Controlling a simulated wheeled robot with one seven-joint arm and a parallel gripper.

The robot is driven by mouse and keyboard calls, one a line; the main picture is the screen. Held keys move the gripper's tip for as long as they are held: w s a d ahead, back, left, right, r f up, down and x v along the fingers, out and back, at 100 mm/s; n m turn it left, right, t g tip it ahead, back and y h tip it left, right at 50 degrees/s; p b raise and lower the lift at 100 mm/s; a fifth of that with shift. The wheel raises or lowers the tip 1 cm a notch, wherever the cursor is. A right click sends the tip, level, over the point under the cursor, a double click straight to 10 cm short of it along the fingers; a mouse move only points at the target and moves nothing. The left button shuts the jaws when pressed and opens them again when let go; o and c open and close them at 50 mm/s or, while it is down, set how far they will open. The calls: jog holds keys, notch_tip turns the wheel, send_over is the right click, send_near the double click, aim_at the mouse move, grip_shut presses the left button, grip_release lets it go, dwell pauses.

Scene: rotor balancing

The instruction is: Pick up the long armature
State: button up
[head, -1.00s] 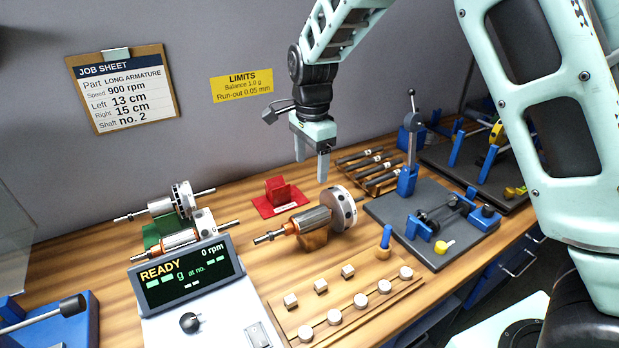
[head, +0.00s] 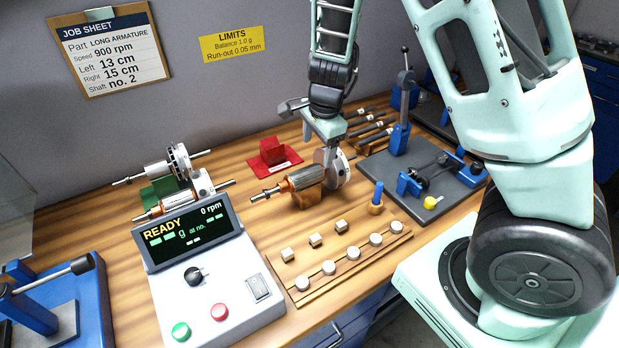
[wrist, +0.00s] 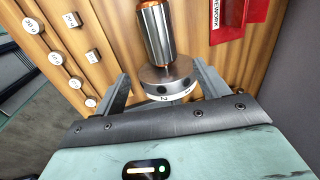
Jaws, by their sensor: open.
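No clear grip contact shows. The far finger is mostly hidden in the head view.
Two other rotors (head: 170,165) stand on a green support at left, behind the balancer console (head: 200,260) reading READY. A wooden weight rack (head: 345,268) is in front; a grey fixture plate (head: 455,190) is at right.

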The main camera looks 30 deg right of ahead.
aim_at(312, 168)
jog(key=f, duration=0.3)
jog(key=w+f, duration=0.1)
jog(key=f, duration=0.1)
jog(key=w+f, duration=0.1)
jog(key=f, duration=0.2)
jog(key=shift+a+f+b, duration=0.15)
jog(key=shift+f+b, duration=0.15)
jog(key=shift+b, duration=0.1)
jog(key=shift+c, duration=0.3)
jog(key=c, duration=1.5)
jog(key=shift+r, duration=0.15)
grip_shut()
